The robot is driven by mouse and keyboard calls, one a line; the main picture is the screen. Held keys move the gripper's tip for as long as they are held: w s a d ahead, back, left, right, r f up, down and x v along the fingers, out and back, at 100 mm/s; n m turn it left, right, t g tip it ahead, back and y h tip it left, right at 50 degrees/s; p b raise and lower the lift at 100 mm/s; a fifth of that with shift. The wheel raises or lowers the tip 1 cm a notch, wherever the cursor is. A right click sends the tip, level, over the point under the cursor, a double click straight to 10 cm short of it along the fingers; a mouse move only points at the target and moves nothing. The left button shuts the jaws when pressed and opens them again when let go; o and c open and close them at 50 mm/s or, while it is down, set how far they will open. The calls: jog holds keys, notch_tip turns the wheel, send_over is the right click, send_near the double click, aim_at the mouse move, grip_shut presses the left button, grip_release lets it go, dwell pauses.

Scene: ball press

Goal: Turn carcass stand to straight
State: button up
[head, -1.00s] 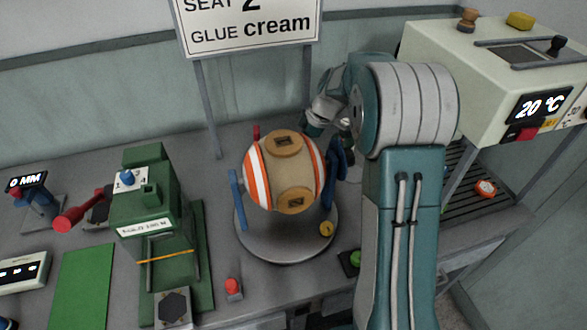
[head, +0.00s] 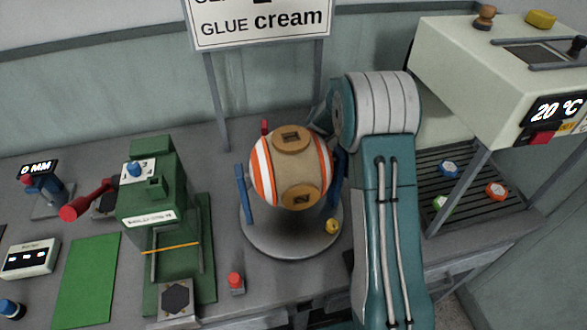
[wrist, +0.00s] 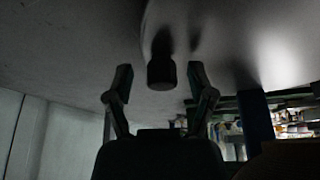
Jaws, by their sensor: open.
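The carcass stand (head: 285,240) is a round grey turntable with blue uprights (head: 243,190). It holds a tan ball (head: 262,175) with orange and white stripes and brown square-holed patches. A yellow knob (head: 333,226) sits at its front right rim and a red knob (head: 265,127) shows behind the ball. In the head view my gripper is hidden behind my arm and the ball. In the wrist view my gripper (wrist: 160,68) is open, its two fingers on either side of a dark knob (wrist: 162,76), apart from it. The knob's colour is too dark to tell.
A green press (head: 150,195) with a red handle stands left of the stand. A red button (head: 236,283) is in front. A cream oven (head: 480,80) stands at the right over a dark rack (head: 465,190) with several small coloured pieces. A sign (head: 262,25) stands behind.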

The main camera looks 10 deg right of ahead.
jog(key=shift+a, duration=0.25)
grip_shut()
